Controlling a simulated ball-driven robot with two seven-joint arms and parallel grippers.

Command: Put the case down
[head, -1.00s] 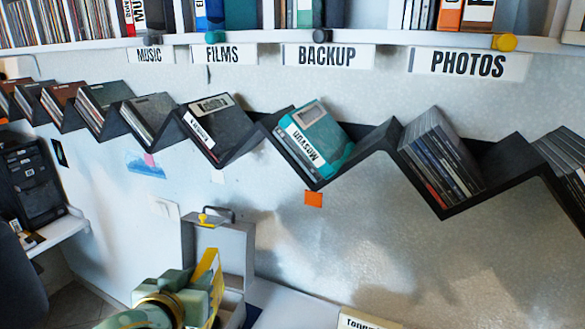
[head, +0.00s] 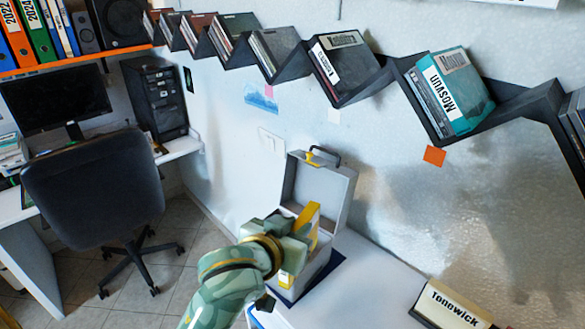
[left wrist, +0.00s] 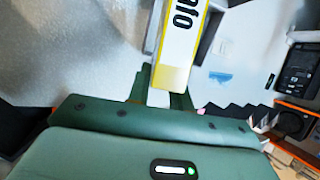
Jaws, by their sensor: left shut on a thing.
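The case is a yellow and white slab (head: 313,217) with dark lettering ending in "nfo" on its white face; it also shows in the left wrist view (left wrist: 178,45). My left gripper (head: 297,238) is shut on it, and its green fingers show on both sides of the case in the left wrist view (left wrist: 160,98). In the head view the case is at the open grey box (head: 336,188), in front of its raised lid. My gripper hides much of the box's body, and I cannot tell whether the case touches it. My right gripper is not in view.
The box stands on a white tabletop (head: 375,283) against the wall, with a "Tonewick" block (head: 453,304) to its right. A zigzag shelf (head: 415,68) of discs runs above. A chair (head: 95,185) and desk are at left.

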